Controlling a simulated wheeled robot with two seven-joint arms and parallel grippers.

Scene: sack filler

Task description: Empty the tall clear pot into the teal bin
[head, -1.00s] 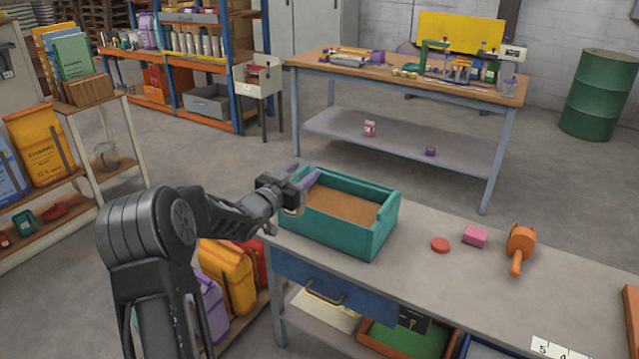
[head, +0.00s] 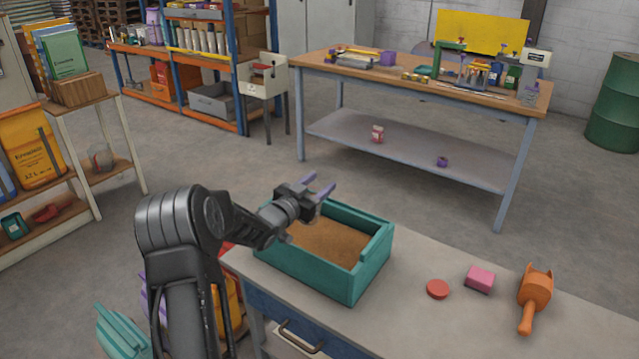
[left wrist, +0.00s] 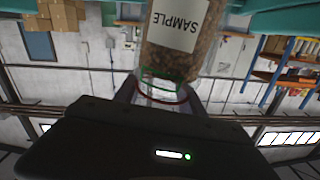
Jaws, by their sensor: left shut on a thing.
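The teal bin (head: 325,285) stands on the near bench with a layer of brown grain in it. My left gripper (head: 326,188) is above the bin's far left part, its purple fingers pointing away to the right. In the left wrist view the clear pot (left wrist: 183,50) is between the fingers. It carries a SAMPLE label and brown contents, with a clear stretch by the fingers; the room appears upside down there. In the head view I cannot make out the pot. Teal surfaces (left wrist: 285,22) show beside it in the wrist view. My right gripper is not in view.
On the bench right of the bin lie a red disc (head: 438,289), a pink block (head: 480,279) and an orange scoop (head: 535,295). A workbench (head: 420,85) stands behind across open floor. A shelf at left holds a round clear container (head: 101,157). A drawer handle (head: 300,335) juts out in front.

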